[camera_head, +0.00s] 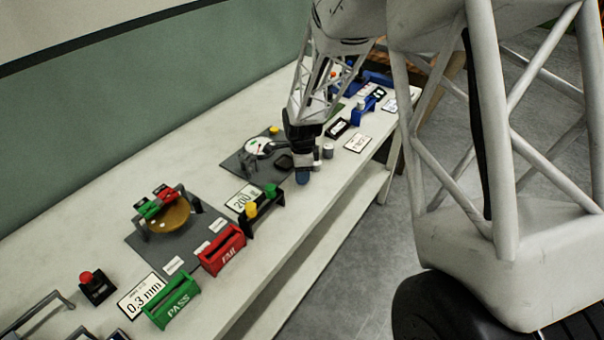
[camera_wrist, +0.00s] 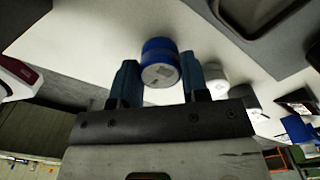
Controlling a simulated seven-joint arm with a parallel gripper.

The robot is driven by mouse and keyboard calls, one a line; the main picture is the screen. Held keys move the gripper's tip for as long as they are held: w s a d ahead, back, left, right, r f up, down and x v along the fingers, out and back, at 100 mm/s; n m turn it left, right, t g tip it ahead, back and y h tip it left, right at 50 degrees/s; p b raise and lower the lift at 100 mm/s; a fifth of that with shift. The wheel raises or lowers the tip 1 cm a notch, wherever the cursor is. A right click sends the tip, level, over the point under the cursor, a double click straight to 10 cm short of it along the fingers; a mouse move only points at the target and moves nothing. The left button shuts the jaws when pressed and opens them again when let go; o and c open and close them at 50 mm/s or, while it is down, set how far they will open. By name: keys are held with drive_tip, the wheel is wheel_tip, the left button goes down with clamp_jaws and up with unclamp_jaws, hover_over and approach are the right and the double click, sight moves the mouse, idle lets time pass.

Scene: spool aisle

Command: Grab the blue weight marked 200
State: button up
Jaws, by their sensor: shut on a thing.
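The blue weight (camera_wrist: 158,54) is a short cylinder with a pale end face, and its marking is too small to read. My gripper (camera_wrist: 160,82) is shut on it, with one blue-grey finger on each side. In the head view, the blue weight (camera_head: 302,177) shows at the tip of my gripper (camera_head: 303,165), close to the table's front edge. I cannot tell whether it touches the table. A grey-white weight (camera_head: 328,151) stands just right of it and shows in the wrist view (camera_wrist: 214,78) beside the right finger.
A dark mat with a dial instrument (camera_head: 258,147) lies behind my gripper. Left of it are a sign reading 200 (camera_head: 245,198), a black holder with yellow and green pieces (camera_head: 262,206), and red FAIL (camera_head: 222,250) and green PASS (camera_head: 173,302) bins. The table's front edge is close.

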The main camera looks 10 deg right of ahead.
drive_tip(key=shift+r, duration=0.5)
drive_tip(key=shift+s+r, duration=0.25)
drive_tip(key=shift+r, duration=0.6)
drive_tip(key=s+d+r, duration=0.1)
drive_tip(key=s, duration=1.4)
drive_tip(key=shift+s+r, duration=0.2)
drive_tip(key=shift+d, duration=0.1)
